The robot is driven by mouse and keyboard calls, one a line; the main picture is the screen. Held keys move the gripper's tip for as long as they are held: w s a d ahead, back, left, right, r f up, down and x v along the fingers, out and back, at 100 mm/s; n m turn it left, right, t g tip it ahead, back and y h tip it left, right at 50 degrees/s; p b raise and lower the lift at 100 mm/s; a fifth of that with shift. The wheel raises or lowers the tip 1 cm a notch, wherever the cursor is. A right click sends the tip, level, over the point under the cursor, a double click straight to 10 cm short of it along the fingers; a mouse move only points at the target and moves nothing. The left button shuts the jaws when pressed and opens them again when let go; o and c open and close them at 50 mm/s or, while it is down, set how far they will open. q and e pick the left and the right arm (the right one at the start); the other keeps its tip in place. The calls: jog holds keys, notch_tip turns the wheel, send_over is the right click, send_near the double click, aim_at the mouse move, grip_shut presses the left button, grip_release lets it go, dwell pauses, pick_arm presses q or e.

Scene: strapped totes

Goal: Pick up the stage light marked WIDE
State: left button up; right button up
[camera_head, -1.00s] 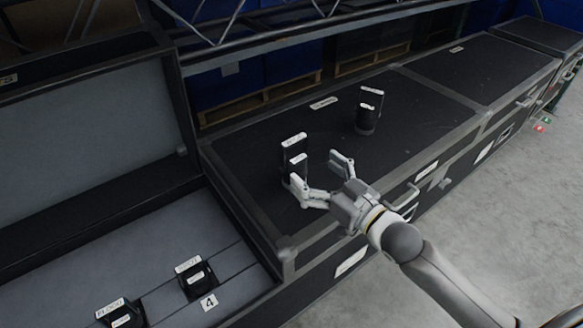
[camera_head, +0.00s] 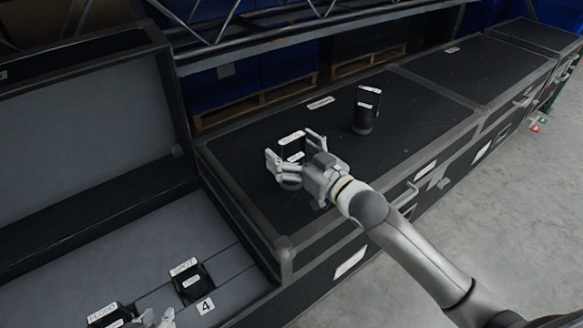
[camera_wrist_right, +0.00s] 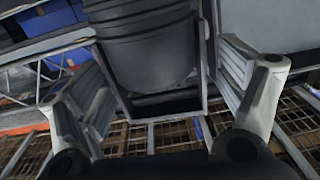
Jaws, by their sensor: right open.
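A black stage light (camera_head: 291,147) with white labels stands on the black case lid. Its label is too small to read surely. My right gripper (camera_head: 294,153) is open, with one finger on each side of this light. In the right wrist view the light's dark ribbed body (camera_wrist_right: 152,50) fills the space between the spread fingers, and I see no clear grip on it. A second black labelled light (camera_head: 364,112) stands farther back on the lid. At the bottom left, pale finger parts of my left gripper (camera_head: 152,319) show partly, cut off by the frame edge.
The open case (camera_head: 130,262) at left holds two labelled black lights (camera_head: 190,283) (camera_head: 105,317) and a tag "4" (camera_head: 205,306). The closed case lid (camera_head: 420,130) is mostly clear. Metal truss (camera_head: 260,30) runs behind.

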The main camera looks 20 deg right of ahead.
jog(key=c, duration=1.9)
jog(key=shift+r, duration=0.1)
grip_shut()
